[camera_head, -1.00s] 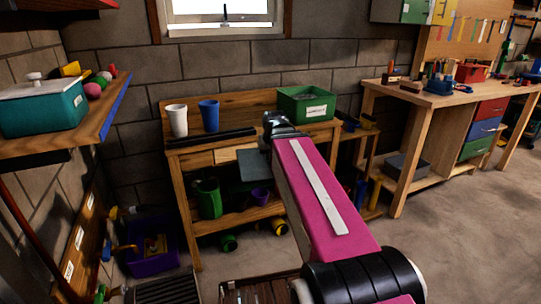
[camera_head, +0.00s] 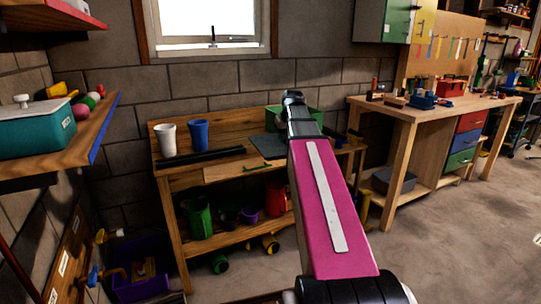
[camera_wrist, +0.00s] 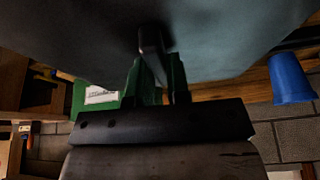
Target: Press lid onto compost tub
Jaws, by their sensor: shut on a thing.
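The compost tub appears to be the green tub with a pale label, at the back of the low wooden bench; it shows in the wrist view (camera_wrist: 97,97) and in the head view (camera_head: 275,118), partly hidden by my arm. The lid is a flat slate-grey panel (camera_head: 269,147), left of my arm in the head view. It fills the upper part of the wrist view (camera_wrist: 75,35). My gripper (camera_wrist: 152,45) is shut on the lid; the exact grip is dark and hard to make out. The lid appears apart from the tub, not seated on its rim.
A white cup (camera_head: 168,140) and a blue cup (camera_head: 198,135) stand on the bench's left, behind a long dark bar (camera_head: 202,156). A small green object (camera_head: 253,167) lies near the front. A workbench (camera_head: 400,108) stands right. The left shelf (camera_head: 95,125) holds a teal box.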

